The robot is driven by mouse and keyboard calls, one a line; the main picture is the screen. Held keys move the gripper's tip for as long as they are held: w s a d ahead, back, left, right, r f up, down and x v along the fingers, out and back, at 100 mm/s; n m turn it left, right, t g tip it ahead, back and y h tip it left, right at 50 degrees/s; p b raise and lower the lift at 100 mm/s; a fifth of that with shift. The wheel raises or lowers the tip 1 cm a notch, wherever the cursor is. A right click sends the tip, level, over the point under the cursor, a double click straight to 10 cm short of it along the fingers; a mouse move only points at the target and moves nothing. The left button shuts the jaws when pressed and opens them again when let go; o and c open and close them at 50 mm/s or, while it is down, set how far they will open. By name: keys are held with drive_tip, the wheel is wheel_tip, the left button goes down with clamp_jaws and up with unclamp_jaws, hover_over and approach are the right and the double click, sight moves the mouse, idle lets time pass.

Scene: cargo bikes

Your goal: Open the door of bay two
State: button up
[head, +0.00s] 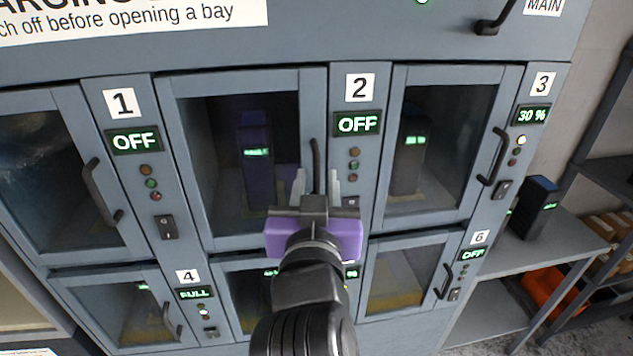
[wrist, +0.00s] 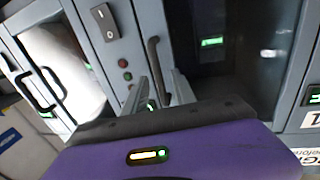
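Bay two's door (head: 237,80) is a grey-framed glass door, shut, left of the "2" label (head: 360,88). Its black bar handle (head: 315,160) is on the door's right side and also shows in the wrist view (wrist: 154,58). The bay two display (head: 358,123) reads OFF. My gripper (head: 318,184) is in front of the handle's lower part. Its two pale fingers are apart, one on each side of the handle, and it looks open. In the wrist view the fingers (wrist: 167,88) reach toward the handle's end; whether they touch it I cannot tell.
Bay one's door (head: 70,100) and bay three's door (head: 455,75) are shut on either side. A dark battery (head: 256,165) stands behind bay two's glass. A grey shelf (head: 550,245) with another battery (head: 539,205) stands at the right.

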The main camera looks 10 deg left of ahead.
clamp_jaws()
idle(1.3)
